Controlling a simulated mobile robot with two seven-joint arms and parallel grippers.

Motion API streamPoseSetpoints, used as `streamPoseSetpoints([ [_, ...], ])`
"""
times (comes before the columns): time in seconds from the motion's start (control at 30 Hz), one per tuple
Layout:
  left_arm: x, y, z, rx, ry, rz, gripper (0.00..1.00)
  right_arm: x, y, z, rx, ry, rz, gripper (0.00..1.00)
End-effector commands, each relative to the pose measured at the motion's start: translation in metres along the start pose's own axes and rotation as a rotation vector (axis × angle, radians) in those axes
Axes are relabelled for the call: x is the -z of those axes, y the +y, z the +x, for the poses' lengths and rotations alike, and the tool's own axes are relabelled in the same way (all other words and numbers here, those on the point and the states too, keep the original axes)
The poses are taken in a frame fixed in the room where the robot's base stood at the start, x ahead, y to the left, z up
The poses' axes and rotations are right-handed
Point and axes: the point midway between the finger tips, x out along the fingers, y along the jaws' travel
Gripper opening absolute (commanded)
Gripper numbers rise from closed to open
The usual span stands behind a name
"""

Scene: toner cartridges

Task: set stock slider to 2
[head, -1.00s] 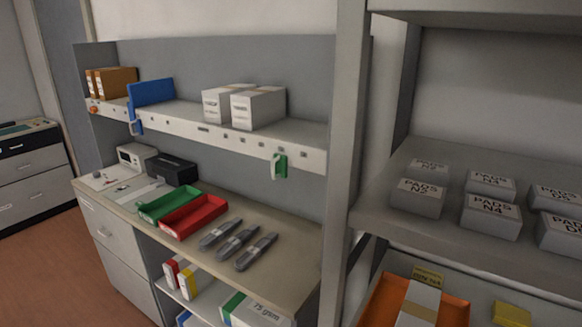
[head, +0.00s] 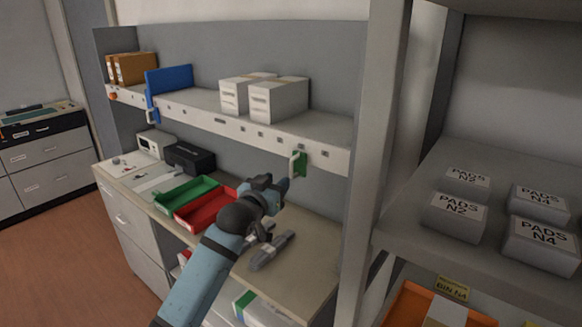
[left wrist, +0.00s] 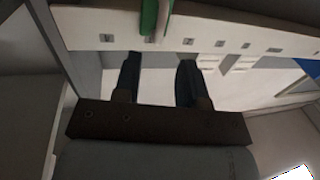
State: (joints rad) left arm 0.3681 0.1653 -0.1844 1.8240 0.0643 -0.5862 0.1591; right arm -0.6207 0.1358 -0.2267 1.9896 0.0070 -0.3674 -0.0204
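The slider is a green block with a pale handle (head: 299,163) on the right part of the shelf's white front rail (head: 235,128). In the left wrist view the green slider (left wrist: 148,17) is at the top, beyond my fingertips and between their lines. My left gripper (head: 284,184) is just below and left of the slider in the head view. Its two dark fingers (left wrist: 158,75) are apart with nothing between them. I cannot tell from the head view whether it touches the slider. Small square marks line the rail; their numbers are unreadable. My right gripper is not in view.
A blue clip (head: 151,105) hangs at the rail's left part. White boxes (head: 278,101) stand on the shelf above. A grey post (head: 378,150) stands right of the slider.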

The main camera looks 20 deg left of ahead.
Motion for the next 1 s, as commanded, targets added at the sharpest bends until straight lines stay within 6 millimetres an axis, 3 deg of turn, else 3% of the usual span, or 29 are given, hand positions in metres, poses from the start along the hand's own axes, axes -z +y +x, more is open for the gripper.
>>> streamPoseSetpoints([
  [0.1, 0.003, 0.0, 0.027, 0.0, 0.0, 0.0, 0.38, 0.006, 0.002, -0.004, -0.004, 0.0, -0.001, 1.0],
  [0.33, 0.002, 0.0, 0.066, -0.001, 0.0, 0.001, 0.38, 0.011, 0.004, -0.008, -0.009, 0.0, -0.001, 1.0],
  [0.5, 0.001, 0.0, 0.078, -0.001, 0.0, 0.001, 0.38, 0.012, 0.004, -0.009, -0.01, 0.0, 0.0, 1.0],
  [0.8, -0.001, 0.0, 0.081, -0.001, 0.0, 0.001, 0.38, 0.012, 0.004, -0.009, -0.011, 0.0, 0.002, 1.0],
  [0.83, -0.001, 0.0, 0.081, -0.001, 0.0, 0.001, 0.36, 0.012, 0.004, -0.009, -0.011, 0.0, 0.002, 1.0],
  [1.0, -0.001, 0.0, 0.08, -0.001, 0.0, 0.0, 0.0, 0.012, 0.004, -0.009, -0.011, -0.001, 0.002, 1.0],
])
